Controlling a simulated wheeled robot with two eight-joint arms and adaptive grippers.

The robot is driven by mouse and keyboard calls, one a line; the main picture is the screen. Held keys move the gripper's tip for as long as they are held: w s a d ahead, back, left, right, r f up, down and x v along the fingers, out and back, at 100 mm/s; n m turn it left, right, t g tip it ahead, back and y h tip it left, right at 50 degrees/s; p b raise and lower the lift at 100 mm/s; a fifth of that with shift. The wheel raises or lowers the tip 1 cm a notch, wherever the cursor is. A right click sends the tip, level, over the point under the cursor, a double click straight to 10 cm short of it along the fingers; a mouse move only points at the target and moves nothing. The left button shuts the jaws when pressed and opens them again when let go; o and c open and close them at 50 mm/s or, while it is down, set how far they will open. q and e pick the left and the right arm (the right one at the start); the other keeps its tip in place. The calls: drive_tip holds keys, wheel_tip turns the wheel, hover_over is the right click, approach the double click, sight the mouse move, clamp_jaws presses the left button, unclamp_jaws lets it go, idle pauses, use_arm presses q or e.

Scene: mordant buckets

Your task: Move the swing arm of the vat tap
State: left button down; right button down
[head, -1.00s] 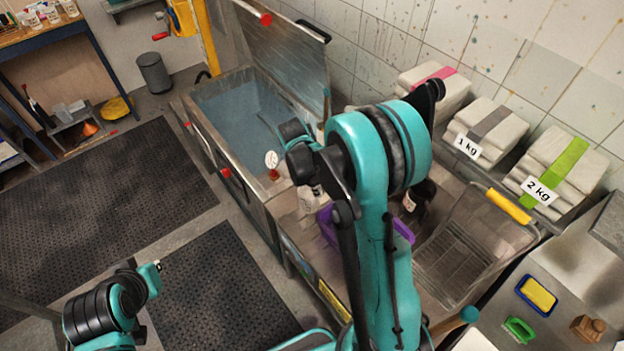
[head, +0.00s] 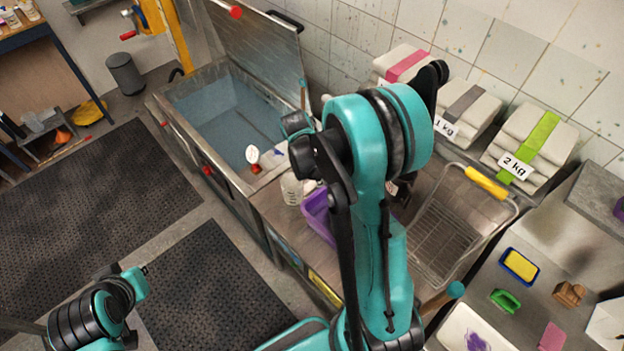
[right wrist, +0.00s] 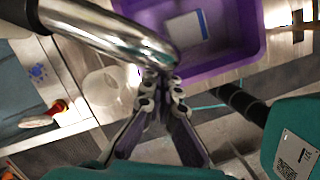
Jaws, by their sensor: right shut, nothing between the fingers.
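A curved chrome pipe with a black end (right wrist: 112,32), which looks like the tap's swing arm, crosses the upper left of the right wrist view. My right gripper (right wrist: 162,82) is shut and empty, its fingertips at the pipe's right-hand end. I cannot tell if they touch it. In the head view my right arm hides the tap and the right fingers. The open vat (head: 225,110), with bluish liquid, stands left of that arm. Part of my left arm shows at the lower left; its fingers are not visible.
A purple tub (head: 318,214) (right wrist: 250,55) and a pale jug (head: 291,189) stand close by my right arm. A white round dial (head: 252,154) is at the vat's near end. A wire basket (head: 440,235) and labelled packs (head: 530,140) are at right.

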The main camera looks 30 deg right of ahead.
drive_tip(key=s+d+n+t+b, duration=0.1)
drive_tip(key=s+d+n+b, duration=0.2)
drive_tip(key=d, duration=0.9)
drive_tip(key=shift+s+d+n, duration=0.3)
drive_tip(key=shift+s+n, duration=0.1)
drive_tip(key=shift+s, duration=0.8)
